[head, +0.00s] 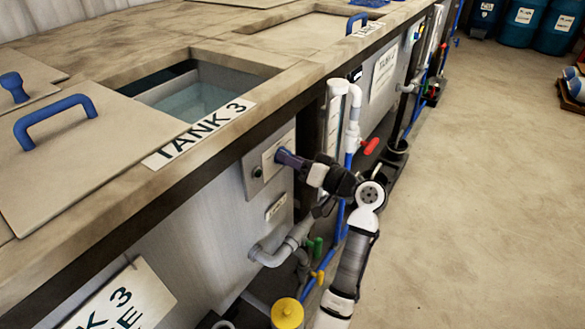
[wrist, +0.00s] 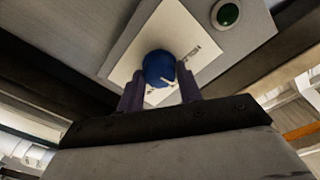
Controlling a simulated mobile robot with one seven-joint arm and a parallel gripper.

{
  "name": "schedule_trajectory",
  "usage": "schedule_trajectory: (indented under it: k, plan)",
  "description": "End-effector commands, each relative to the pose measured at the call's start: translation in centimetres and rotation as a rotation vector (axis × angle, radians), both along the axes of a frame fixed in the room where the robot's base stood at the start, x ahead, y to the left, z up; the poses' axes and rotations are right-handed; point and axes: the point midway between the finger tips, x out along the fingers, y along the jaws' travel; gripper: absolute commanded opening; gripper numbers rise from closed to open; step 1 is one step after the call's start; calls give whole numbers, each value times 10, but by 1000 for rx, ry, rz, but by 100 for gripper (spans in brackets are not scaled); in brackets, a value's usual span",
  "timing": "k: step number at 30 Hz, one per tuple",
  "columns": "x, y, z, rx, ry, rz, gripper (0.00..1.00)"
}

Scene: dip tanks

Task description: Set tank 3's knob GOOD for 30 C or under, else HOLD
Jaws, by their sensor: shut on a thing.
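The pointer slants, but the plate's words are too small and partly covered to read. In the head view my gripper (head: 284,157) reaches the front control panel (head: 254,187) below the "TANK 3" label (head: 200,133), and its fingers hide the knob. I see no readable temperature.
Pipes with a red-handled valve (head: 371,145) and a yellow-topped container (head: 287,313) are near my arm.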

Motion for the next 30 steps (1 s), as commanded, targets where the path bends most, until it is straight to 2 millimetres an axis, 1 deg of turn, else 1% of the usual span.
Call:
schedule_trajectory:
  k: [1,3,21,30]
  plan:
    - [0,0,-9,-22,-36,0,13]
    - [0,0,-10,-55,-85,0,13]
    - [-1,0,-8,-360,-540,-1,13]
    - [-1,0,-5,-459,-688,0,13]
